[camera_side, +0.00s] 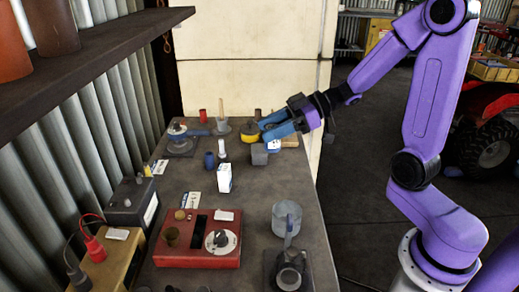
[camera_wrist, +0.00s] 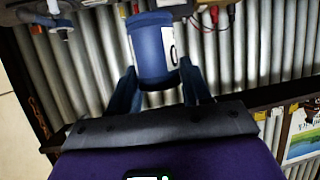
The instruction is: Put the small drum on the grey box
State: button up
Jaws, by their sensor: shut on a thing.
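The small drum (camera_wrist: 152,48) is blue with a white label and a dark mark on its side. In the wrist view it sits between the two blue fingers of my gripper (camera_wrist: 158,70), which is shut on it. In the side view my gripper (camera_side: 267,127) reaches in from the right at the far end of the bench, with the drum hard to tell from the blue fingers. The grey box (camera_side: 259,155) stands on the bench just below the fingertips in that view. The exact gap between drum and box cannot be told.
Near the box are a yellow-and-dark round item (camera_side: 250,134), a white carton (camera_side: 224,178) and a small blue cylinder (camera_side: 209,161). A red instrument box (camera_side: 198,254) and a clear jar (camera_side: 286,217) stand nearer. The bench middle is fairly clear.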

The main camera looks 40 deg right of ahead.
jog(key=w+d+r+m+t+h, duration=0.1)
jog(key=w+d+m+t+h, duration=0.2)
jog(key=d, duration=0.6)
send_over(259, 148)
jog(key=shift+m, duration=0.4)
notch_tip(259, 148, down, 10)
jog(key=shift+s+a+r, duration=0.1)
jog(key=shift+s+r, duration=0.05)
jog(key=shift+f, duration=1.6)
jog(key=shift+f, duration=0.1)
jog(key=o, duration=1.1)
jog(key=shift+f, duration=0.1)
